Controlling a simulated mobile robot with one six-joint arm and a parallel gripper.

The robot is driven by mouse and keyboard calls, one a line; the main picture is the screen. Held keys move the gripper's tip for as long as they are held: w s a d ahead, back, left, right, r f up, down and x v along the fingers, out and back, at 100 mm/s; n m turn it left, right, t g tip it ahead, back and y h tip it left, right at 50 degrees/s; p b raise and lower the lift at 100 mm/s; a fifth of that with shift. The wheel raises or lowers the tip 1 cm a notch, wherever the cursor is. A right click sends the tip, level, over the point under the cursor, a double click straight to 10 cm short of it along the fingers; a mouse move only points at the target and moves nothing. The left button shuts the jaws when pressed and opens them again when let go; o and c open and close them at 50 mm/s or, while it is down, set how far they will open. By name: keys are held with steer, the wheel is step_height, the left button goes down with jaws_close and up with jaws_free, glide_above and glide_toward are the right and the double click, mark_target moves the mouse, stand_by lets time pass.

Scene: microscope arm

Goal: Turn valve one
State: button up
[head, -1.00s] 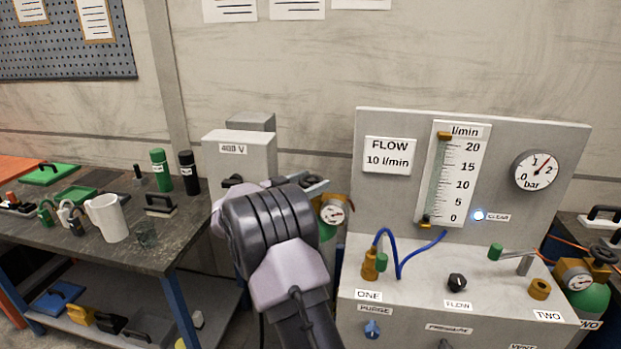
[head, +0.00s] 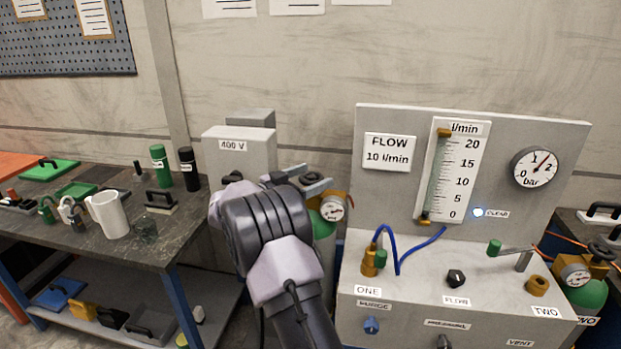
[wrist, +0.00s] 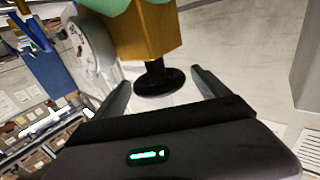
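Valve one's black handwheel (wrist: 160,82) sits on a short stem below a brass block (wrist: 148,35) in the wrist view. My gripper (wrist: 161,92) is open, with one finger on each side of the wheel. I cannot tell whether either finger touches it. In the head view my gripper (head: 309,182) is at the top of the left green cylinder (head: 326,248), beside its brass regulator and round gauge (head: 333,209). My wrist hides most of the cylinder's left side, and the wheel is not clear there.
The flow panel (head: 480,122) stands to the right, with a blue hose (head: 397,252) and knobs on its front box. A second green cylinder (head: 588,295) is at far right. A grey 400 V box (head: 240,158) is behind my arm. A cluttered bench (head: 150,255) is at left.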

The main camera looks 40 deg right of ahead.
steer(key=shift+a, duration=0.1)
steer(key=a+p, duration=0.3)
steer(key=a, duration=1.4)
steer(key=shift+s+a+p, duration=0.15)
steer(key=shift+p, duration=0.25)
